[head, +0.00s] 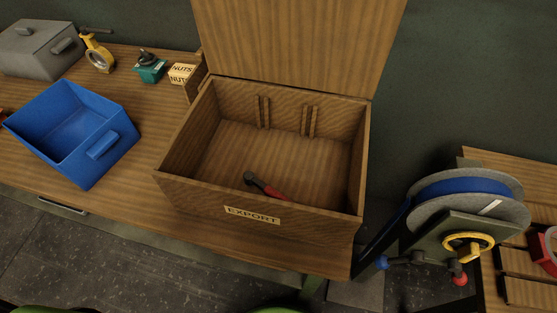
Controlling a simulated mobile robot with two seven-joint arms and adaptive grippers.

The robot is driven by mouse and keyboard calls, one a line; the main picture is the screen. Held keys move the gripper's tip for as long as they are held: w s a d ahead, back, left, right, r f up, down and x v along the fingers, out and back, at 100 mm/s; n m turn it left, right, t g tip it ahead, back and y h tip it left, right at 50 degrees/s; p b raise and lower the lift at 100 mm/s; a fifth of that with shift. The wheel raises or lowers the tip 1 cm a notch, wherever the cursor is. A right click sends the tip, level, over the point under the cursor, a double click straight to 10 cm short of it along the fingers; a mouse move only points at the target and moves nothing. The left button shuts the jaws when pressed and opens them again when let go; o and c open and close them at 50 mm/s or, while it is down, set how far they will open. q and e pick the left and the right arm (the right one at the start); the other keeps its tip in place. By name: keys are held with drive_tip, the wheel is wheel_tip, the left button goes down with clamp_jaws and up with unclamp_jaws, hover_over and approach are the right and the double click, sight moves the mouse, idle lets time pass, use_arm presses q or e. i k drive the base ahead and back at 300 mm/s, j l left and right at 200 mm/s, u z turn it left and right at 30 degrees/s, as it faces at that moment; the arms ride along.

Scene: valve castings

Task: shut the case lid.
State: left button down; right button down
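The wooden case (185,185) stands on the bench with an EXPORT label (252,215) on its front. Its lid (300,40) is open and stands upright at the back edge, with its top cut off by the frame. A tool with a red handle and dark head (265,187) lies inside, near the front wall. Upright wooden strips are fixed on the inner back wall. Neither gripper is in view. Small green shapes show at the bottom edge, too cut off to identify.
A blue bin (110,122), a grey lidded box (38,50), a yellow valve part (98,52), a teal valve part (148,68) and a NUTS box (182,74) stand left of the case. A reel with blue winding (465,188) stands at right. Bench (170,215) front is clear.

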sight(343, 47)
drive_tip(key=k+l+z, duration=0.15)
drive_tip(key=l+z, duration=0.5)
drive_tip(key=k+l+z, duration=0.1)
drive_tip(key=l+z, duration=0.2)
drive_tip(key=l, duration=0.25)
